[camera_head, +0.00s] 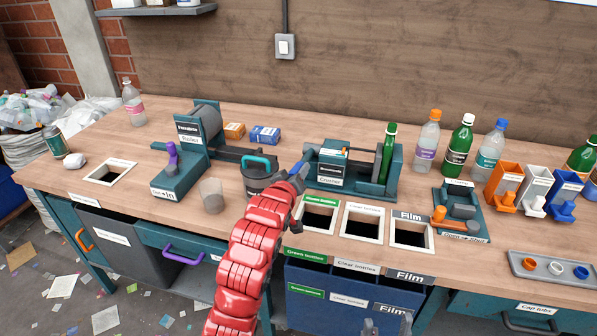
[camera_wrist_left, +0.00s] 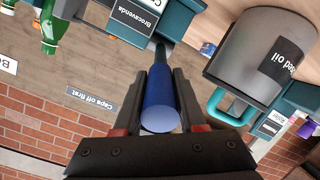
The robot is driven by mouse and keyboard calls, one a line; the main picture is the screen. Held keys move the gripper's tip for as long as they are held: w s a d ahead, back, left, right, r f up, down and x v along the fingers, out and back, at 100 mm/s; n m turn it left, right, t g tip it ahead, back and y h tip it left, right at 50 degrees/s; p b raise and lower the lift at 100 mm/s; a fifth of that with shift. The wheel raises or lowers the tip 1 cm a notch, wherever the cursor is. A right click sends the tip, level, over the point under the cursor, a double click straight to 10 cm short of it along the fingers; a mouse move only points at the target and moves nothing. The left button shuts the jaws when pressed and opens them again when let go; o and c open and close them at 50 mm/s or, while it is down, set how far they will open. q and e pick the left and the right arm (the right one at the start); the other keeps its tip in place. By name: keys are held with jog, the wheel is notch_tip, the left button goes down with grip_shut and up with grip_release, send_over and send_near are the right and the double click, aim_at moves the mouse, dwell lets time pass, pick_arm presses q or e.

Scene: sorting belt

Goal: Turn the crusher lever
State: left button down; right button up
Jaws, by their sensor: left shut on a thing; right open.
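The crusher (camera_head: 330,178), a teal machine with a dark roller and a label, stands on the bench right of centre. Its blue lever handle (camera_head: 296,170) sticks out at its left side. My left gripper (camera_head: 298,178) is shut on this handle. In the left wrist view the blue handle (camera_wrist_left: 160,102) lies between the two dark fingers (camera_wrist_left: 164,78), its round end facing the camera. A green bottle (camera_head: 388,152) stands upright at the crusher's right end; whether it is inside cannot be told. My right gripper (camera_head: 388,322) is open and empty at the bottom edge, partly cut off.
A dark used-oil container (camera_wrist_left: 262,55) with a teal handle stands close left of the lever. A clear cup (camera_head: 212,195) is nearer. Sorting openings (camera_head: 362,224) lie in front of the crusher. Several bottles (camera_head: 460,140) and coloured holders (camera_head: 503,184) stand right.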

pick_arm(q)
jog(key=shift+f+t, duration=0.25)
jog(key=shift+t, duration=0.05)
jog(key=shift+r, duration=0.1)
jog(key=c, duration=0.9)
grip_release()
jog(key=o, duration=0.4)
jog(key=shift+w+f, duration=0.15)
jog(key=shift+f, duration=0.05)
jog(key=shift+s, duration=0.2)
